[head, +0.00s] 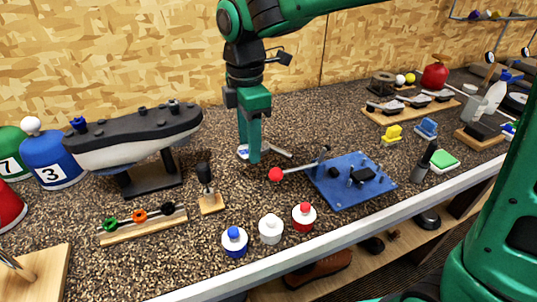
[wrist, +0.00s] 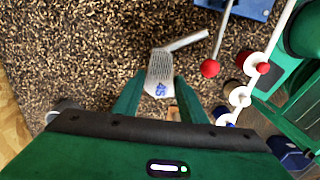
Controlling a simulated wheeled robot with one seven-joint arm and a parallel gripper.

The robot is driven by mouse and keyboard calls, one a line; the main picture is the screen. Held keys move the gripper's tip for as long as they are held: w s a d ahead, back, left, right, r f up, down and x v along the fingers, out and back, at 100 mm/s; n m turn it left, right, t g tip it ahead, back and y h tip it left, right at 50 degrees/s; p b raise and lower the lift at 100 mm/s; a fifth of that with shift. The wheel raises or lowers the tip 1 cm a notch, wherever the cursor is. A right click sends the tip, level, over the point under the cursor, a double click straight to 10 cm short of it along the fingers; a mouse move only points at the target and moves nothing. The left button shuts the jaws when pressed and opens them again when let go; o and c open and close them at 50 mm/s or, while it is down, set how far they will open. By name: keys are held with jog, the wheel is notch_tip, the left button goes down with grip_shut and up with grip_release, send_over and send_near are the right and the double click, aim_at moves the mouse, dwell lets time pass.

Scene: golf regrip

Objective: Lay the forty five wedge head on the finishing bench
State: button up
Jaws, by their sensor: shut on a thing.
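The forty five wedge head (wrist: 160,70) is silver with a grooved face and a blue "45" mark. In the wrist view it lies between my two fingertips, with its hosel pointing up and right. In the head view, part of the wedge head (head: 242,152) shows beside the fingers, and the hosel reaches right. My gripper (head: 249,158) points down and is shut on the wedge head; it also shows in the wrist view (wrist: 159,86). It is low over the dark speckled bench top (head: 330,112). I cannot tell whether the wedge head touches the surface.
A blue plate fixture (head: 350,192) with a red-knobbed lever (head: 275,174) stands close to the right. Several capped bottles (head: 270,228) line the front edge. A wooden rack with club heads (head: 410,108) is at back right.

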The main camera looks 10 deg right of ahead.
aim_at(251, 174)
jog(key=shift+f, duration=3)
jog(key=o, duration=1.1)
jog(key=shift+f, duration=0.1)
jog(key=shift+c, duration=0.2)
notch_tip(251, 174, up, 12)
jog(key=shift+r, duration=0.1)
